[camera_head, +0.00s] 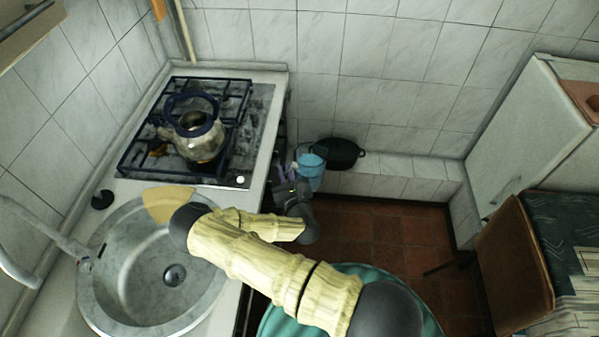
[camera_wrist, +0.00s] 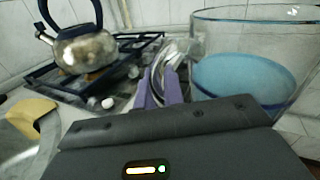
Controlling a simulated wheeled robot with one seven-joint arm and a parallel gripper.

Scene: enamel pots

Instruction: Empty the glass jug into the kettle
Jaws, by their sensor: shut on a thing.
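The glass jug (camera_head: 310,168) holds light blue contents and is beside the right edge of the stove counter, roughly upright. It also fills the right of the wrist view (camera_wrist: 245,72), with the blue level well below its rim. My gripper (camera_head: 288,172) is shut on the jug's handle; its purple fingers (camera_wrist: 166,88) show left of the jug body. The metal kettle (camera_head: 197,138) with a dark blue handle stands on the hob, left of and apart from the jug. In the wrist view the kettle (camera_wrist: 85,48) is at the upper left, its spout pointing left.
The hob (camera_head: 228,165) has dark grates and a knob at its front. A round sink (camera_head: 130,300) with a tap lies nearer, with a tan board (camera_head: 168,204) at its edge. A black pan (camera_head: 340,152) sits by the back wall. A chair (camera_head: 500,265) and table stand right.

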